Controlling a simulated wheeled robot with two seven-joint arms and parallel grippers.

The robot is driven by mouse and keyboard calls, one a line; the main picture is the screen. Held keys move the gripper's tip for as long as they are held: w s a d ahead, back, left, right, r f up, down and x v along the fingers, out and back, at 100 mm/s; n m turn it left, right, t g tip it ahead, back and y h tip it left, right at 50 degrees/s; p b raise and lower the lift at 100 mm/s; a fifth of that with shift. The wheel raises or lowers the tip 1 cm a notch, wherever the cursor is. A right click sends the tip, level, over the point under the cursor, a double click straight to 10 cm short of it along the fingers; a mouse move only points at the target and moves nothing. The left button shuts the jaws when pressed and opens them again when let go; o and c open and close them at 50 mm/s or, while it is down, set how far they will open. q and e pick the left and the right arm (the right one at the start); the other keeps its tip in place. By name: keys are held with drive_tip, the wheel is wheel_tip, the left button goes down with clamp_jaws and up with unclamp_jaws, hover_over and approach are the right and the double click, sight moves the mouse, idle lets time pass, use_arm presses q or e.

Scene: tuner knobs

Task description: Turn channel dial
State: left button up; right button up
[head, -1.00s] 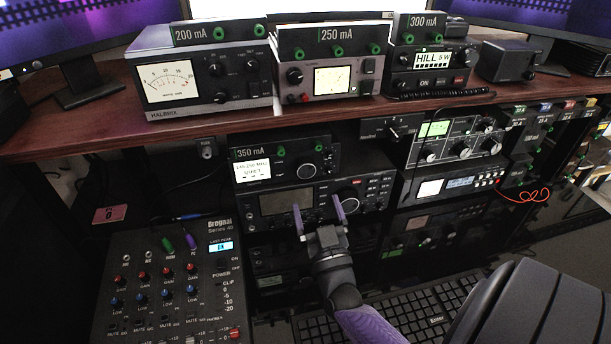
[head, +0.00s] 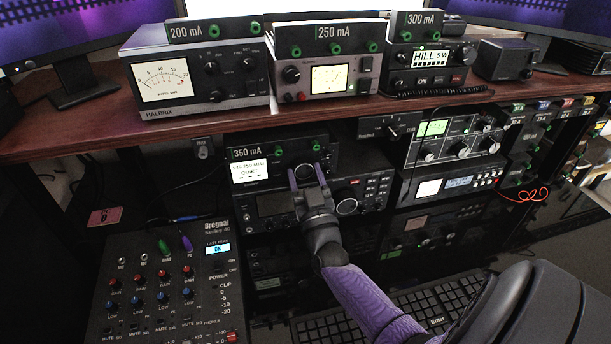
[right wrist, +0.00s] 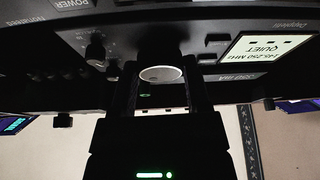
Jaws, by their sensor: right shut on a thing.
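The channel dial (head: 306,171) is a round knob on the front of the 350 mA radio (head: 240,153), on the shelf below the wooden top. My right gripper (head: 305,174) reaches up to it with one purple finger on each side, and is shut on it. In the right wrist view the dial's pale round face (right wrist: 161,74) shows between the two dark fingers. The radio's lit display (head: 249,171) reads 145.250 MHz and QUIET; it shows upside down in the right wrist view (right wrist: 262,60). My left gripper is not in view.
A larger radio (head: 272,205) with its own round knob sits just below. Meters and supplies, such as the 200 mA unit (head: 186,112), stand on the wooden top (head: 90,128). A mixer (head: 150,245) is at lower left and a keyboard (head: 410,312) in front.

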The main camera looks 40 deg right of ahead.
drive_tip(key=shift+c, duration=1.1)
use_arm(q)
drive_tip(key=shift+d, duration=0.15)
use_arm(e)
drive_tip(key=shift+m, duration=0.3)
drive_tip(key=m+g+h, duration=0.1)
drive_tip(key=m+h, duration=0.1)
drive_tip(key=m, duration=0.1)
drive_tip(key=shift+a+m+p, duration=0.1)
drive_tip(key=shift+m+p, duration=0.25)
drive_tip(key=shift+m, duration=0.05)
drive_tip(key=m+g+h, duration=0.1)
drive_tip(key=m, duration=0.2)
drive_tip(key=shift+p, duration=0.3)
drive_tip(key=shift+w+a+m+g+h, duration=0.1)
drive_tip(key=shift+m+g+h, duration=0.3)
drive_tip(key=shift+m, duration=0.6)
drive_tip(key=shift+m+g+p, duration=0.35)
drive_tip(key=shift+m+g, duration=0.05)
drive_tip(key=shift+m, duration=0.4)
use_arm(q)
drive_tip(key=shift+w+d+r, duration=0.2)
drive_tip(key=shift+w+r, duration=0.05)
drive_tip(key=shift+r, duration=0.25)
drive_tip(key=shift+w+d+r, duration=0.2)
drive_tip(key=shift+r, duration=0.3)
use_arm(e)
drive_tip(key=shift+m, duration=0.3)
